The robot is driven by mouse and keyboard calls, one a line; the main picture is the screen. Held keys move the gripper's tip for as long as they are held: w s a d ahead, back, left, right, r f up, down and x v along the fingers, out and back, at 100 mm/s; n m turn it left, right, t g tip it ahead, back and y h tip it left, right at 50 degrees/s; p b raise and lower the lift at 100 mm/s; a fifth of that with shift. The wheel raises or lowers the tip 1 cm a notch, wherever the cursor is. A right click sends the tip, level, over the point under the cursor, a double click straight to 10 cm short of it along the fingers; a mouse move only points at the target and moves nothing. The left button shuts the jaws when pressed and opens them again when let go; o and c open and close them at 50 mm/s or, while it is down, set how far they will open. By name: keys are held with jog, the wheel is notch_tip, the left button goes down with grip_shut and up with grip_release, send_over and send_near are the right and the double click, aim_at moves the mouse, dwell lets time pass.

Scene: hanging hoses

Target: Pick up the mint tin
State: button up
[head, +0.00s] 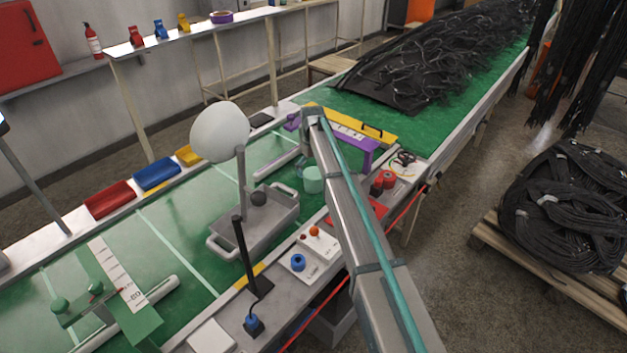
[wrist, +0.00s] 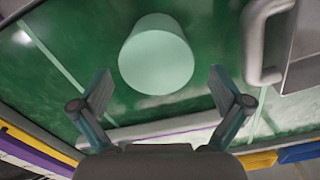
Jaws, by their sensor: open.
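The mint tin (head: 313,180) is a pale mint-green cylinder on the green work surface, just left of my arm in the head view. In the wrist view the mint tin (wrist: 157,55) shows its round end, in the upper middle of the picture. My gripper (wrist: 160,82) is open and empty. Its two fingers are spread to either side, below the tin in the picture, and the tin lies beyond the fingertips, roughly centred between them. I see no contact.
A grey tray with handles (head: 225,239) stands left of the tin; its handle (wrist: 250,45) shows in the wrist view. A lamp (head: 218,132) rises over the tray. A purple stand (head: 368,158) is close on the right. Red, blue and yellow bins (head: 157,173) line the far edge.

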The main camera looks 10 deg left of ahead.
aim_at(314, 173)
jog(key=shift+d+f+p, duration=0.15)
jog(key=shift+f+p, duration=0.85)
jog(key=shift+f, duration=1.55)
jog(key=c, duration=1.2)
